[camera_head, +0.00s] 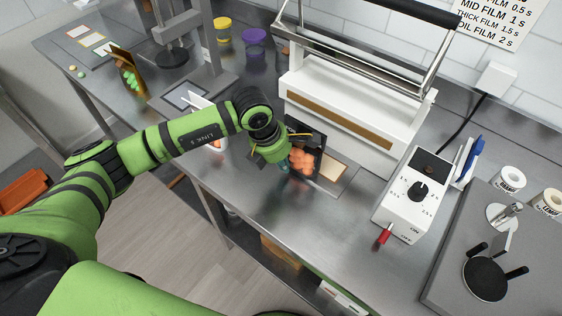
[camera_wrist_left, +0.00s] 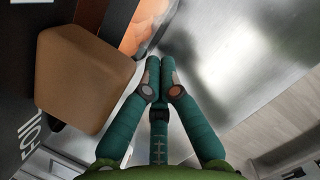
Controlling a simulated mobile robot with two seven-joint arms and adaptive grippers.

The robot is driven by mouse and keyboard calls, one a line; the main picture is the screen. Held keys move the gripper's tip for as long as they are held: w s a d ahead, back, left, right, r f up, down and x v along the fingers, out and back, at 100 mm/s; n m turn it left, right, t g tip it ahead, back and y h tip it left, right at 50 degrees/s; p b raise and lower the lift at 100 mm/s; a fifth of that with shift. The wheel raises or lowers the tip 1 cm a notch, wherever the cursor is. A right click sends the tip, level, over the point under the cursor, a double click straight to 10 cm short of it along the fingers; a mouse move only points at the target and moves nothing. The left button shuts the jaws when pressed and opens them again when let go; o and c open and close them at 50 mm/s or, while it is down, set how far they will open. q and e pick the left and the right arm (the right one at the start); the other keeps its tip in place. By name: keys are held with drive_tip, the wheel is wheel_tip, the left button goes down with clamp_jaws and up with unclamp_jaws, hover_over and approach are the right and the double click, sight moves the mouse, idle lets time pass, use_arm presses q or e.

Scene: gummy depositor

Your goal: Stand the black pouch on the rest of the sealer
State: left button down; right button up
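The black pouch (camera_head: 316,138) with orange pieces in its front stands upright, slightly tilted, in front of the white sealer (camera_head: 350,100). It is over the grey plate with a tan pad (camera_head: 334,168); whether its bottom touches the plate is hard to tell. My left gripper (camera_head: 285,167) is at the pouch's left edge. My right gripper is not in view.
The sealer's control box (camera_head: 413,193) with a red-tipped lever stands to the right. A second pouch (camera_head: 128,72) with green pieces stands at the far left. Yellow-lidded (camera_head: 222,28) and purple-lidded (camera_head: 254,40) jars stand behind. The steel bench (camera_head: 290,225) is clear at the front.

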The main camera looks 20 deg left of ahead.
sight(310, 155)
use_arm(q)
drive_tip(key=w+d+b, duration=0.1)
drive_tip(key=b, duration=0.1)
drive_tip(key=w+d+b, duration=0.1)
drive_tip(key=w+d, duration=0.1)
drive_tip(key=w+d+b, duration=0.1)
drive_tip(key=d+b, duration=0.1)
drive_tip(key=shift+w+d+f+b, duration=0.2)
drive_tip(key=shift+f+b, duration=0.05)
drive_tip(key=shift+b, duration=0.05)
drive_tip(key=shift+w+d+r, duration=0.1)
drive_tip(key=shift+w+d, duration=0.05)
drive_tip(key=shift+d, duration=0.05)
drive_tip(key=shift+r, duration=0.15)
